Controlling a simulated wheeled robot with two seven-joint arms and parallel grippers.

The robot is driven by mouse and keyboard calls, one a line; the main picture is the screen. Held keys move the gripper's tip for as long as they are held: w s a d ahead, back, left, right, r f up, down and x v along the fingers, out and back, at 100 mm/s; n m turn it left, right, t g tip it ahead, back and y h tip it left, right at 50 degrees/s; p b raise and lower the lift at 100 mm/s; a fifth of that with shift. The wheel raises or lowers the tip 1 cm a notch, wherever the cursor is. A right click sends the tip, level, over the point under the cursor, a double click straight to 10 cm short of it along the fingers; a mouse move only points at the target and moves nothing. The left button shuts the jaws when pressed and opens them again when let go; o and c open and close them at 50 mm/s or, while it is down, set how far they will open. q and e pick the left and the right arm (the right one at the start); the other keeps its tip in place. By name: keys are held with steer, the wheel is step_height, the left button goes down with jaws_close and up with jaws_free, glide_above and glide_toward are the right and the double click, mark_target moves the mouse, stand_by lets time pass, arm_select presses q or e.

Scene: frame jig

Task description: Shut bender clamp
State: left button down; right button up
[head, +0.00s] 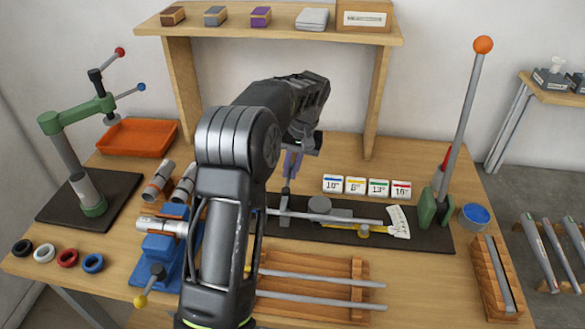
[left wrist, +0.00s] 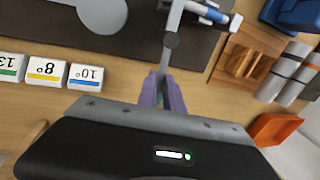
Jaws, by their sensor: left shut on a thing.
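The bender's dark base plate (head: 430,238) lies along the back middle of the table, with a round grey die (head: 319,205) on it. The small grey clamp (head: 285,207) stands at the plate's left part; in the left wrist view its grey arm and dark round joint (left wrist: 171,41) show above the fingers. A grey tube (head: 345,219) lies along the plate by the clamp. My left gripper (head: 291,165), with purple fingers, is shut on the clamp's handle, and the fingers (left wrist: 162,95) hide its end. My right gripper is not in view.
A long lever with an orange ball (head: 483,45) rises at the plate's right end. Number cards (head: 355,185) stand behind the plate. A wooden rack (head: 358,280) with tubes lies in front. A blue vise (head: 168,250) and green press (head: 93,205) stand at left.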

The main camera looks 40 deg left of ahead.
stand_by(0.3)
arm_select(q)
steer(key=c, duration=1.5)
jaws_free()
steer(key=shift+w+r, duration=0.1)
steer(key=shift+r, duration=0.5)
steer(key=r, duration=0.2)
steer(key=r+p, duration=0.1)
steer(key=r, duration=0.1)
steer(key=d+r+p, duration=0.1)
steer(key=r, duration=0.1)
steer(key=shift+w+d+r, duration=0.1)
steer(key=shift+w+r, duration=0.15)
steer(key=shift+r, duration=0.05)
steer(key=shift+f, duration=0.1)
